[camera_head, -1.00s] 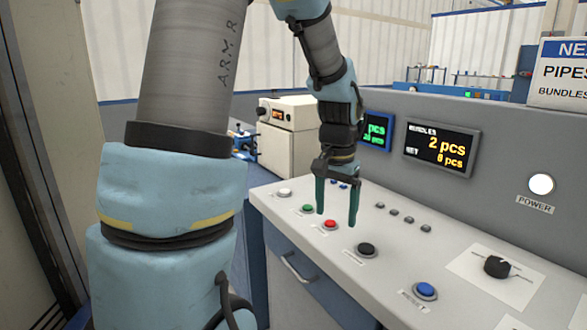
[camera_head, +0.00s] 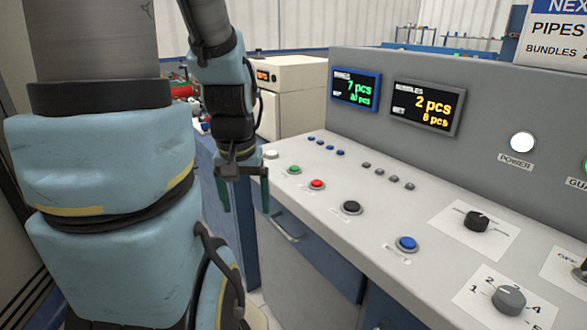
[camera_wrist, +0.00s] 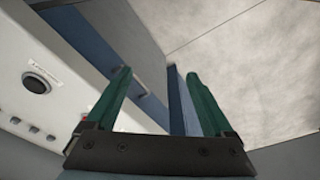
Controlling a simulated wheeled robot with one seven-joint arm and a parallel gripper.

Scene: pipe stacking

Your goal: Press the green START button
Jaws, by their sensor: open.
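The green button (camera_head: 294,170) sits on the sloped top of the control console (camera_head: 330,205), between a white button (camera_head: 270,155) and a red button (camera_head: 317,184). Its label is too small to read. My gripper (camera_head: 245,196) is open and empty, pointing down beside the console's front left edge, left of the green button in the head view. In the wrist view, my gripper (camera_wrist: 160,95) shows two green fingers spread apart, with the console front and floor beyond them. The green button cannot be made out in the wrist view.
A black button (camera_head: 351,207) and a blue button (camera_head: 407,243) lie further right on the console. Small blue and grey buttons line its back. Two displays (camera_head: 424,104) stand on the upright panel. A drawer handle (camera_head: 285,228) projects from the console front.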

